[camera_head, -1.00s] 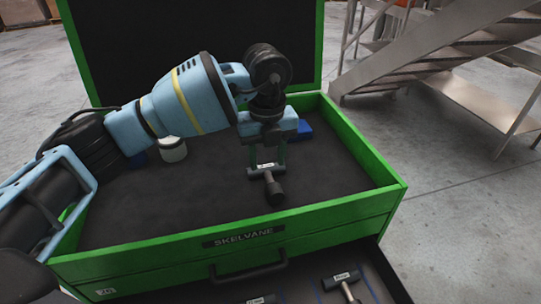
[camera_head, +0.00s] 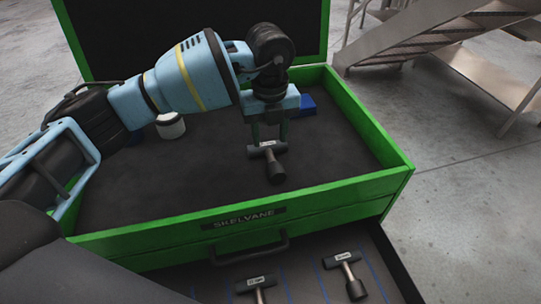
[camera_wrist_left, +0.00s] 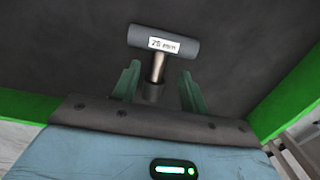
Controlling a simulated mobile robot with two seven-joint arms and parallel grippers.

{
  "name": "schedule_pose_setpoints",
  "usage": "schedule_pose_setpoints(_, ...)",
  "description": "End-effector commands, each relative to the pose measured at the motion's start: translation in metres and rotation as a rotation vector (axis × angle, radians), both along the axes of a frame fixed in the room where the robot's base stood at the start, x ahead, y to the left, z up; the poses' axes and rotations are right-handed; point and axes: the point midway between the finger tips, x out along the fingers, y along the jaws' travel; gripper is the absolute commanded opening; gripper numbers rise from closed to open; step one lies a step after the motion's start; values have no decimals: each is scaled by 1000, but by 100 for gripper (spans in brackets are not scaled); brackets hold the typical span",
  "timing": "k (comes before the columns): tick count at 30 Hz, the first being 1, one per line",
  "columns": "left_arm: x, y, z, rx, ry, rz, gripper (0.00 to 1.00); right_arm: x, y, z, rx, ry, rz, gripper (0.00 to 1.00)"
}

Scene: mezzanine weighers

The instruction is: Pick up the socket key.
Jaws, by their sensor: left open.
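A T-shaped socket key (camera_head: 274,167) with a dark handle, a white label and a dark socket end is at the dark floor of the green chest's (camera_head: 330,198) upper tray. My left gripper (camera_head: 269,137) points down at it, its two green fingers open and apart, close to the handle. In the left wrist view the key's handle (camera_wrist_left: 178,43), with a label that seems to read 25 mm, lies just past the fingertips. Its shaft runs back between the open fingers (camera_wrist_left: 160,72). I cannot tell whether they touch it. My right gripper is not in view.
An open drawer below holds two more T-shaped keys, one in the middle (camera_head: 256,284) and one at right (camera_head: 346,258). A white cylinder (camera_head: 170,126) and a blue block (camera_head: 306,106) are in the tray. Metal stairs (camera_head: 440,45) stand at right.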

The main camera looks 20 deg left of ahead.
Motion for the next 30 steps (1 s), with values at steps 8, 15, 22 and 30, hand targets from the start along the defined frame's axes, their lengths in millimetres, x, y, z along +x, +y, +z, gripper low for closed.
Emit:
schedule_pose_setpoints(8,-2,-1,-37,1,3,1,44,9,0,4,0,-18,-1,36)
schedule_pose_setpoints(15,-2,-1,-48,1,1,1,44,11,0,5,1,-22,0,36)
schedule_pose_setpoints(22,-2,-1,-48,1,1,0,27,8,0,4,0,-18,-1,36)
schedule_pose_setpoints(30,-2,-1,-48,1,1,0,0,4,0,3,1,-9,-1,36)
